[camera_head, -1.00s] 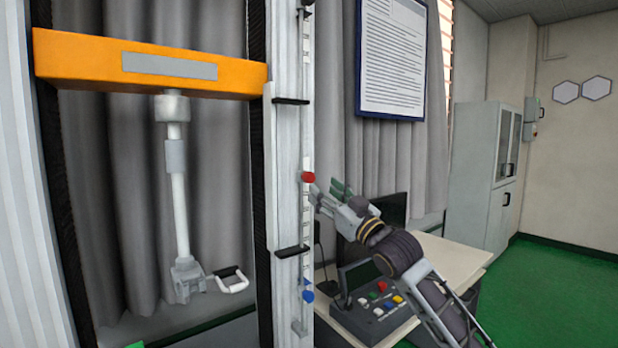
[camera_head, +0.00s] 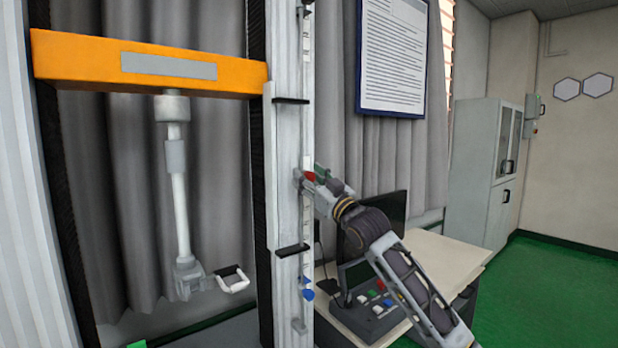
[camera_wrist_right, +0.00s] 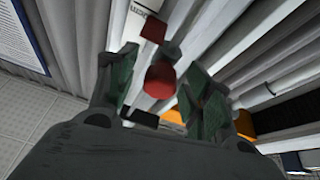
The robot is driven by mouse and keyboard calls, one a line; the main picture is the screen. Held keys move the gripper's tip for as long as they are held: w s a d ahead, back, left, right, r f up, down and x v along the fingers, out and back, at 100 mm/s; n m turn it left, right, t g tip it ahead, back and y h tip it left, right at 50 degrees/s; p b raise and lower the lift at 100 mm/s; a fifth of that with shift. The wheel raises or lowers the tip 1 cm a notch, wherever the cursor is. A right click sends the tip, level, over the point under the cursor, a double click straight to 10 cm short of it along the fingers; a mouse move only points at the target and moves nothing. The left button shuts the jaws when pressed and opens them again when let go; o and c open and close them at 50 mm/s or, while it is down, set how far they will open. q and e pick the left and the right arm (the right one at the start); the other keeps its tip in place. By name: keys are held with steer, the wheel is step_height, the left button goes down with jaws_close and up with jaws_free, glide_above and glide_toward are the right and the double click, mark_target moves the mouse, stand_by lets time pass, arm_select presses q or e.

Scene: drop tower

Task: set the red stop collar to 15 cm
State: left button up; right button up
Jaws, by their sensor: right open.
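The red stop collar (camera_head: 309,176) sits on the scaled rail (camera_head: 307,120) at the right side of the tower, above the blue collar (camera_head: 307,294). My right gripper (camera_head: 313,178) is at the red collar, its fingers on either side of it. In the right wrist view the red knob (camera_wrist_right: 160,80) lies between the two green-padded fingers of the open gripper (camera_wrist_right: 153,92), with a gap visible toward the right finger. The scale's figures are too small to read. My left gripper is not in view.
An orange crosshead (camera_head: 80,70) carries a hanging rod with a white handle (camera_head: 232,280). Black brackets (camera_head: 291,251) stick out from the column near the rail. A desk (camera_head: 455,262) with a monitor and a button console (camera_head: 365,318) stands right of the tower.

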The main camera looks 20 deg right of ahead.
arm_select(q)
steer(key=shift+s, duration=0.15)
arm_select(e)
steer(key=shift+w, duration=0.1)
jaws_close()
stand_by(0.3)
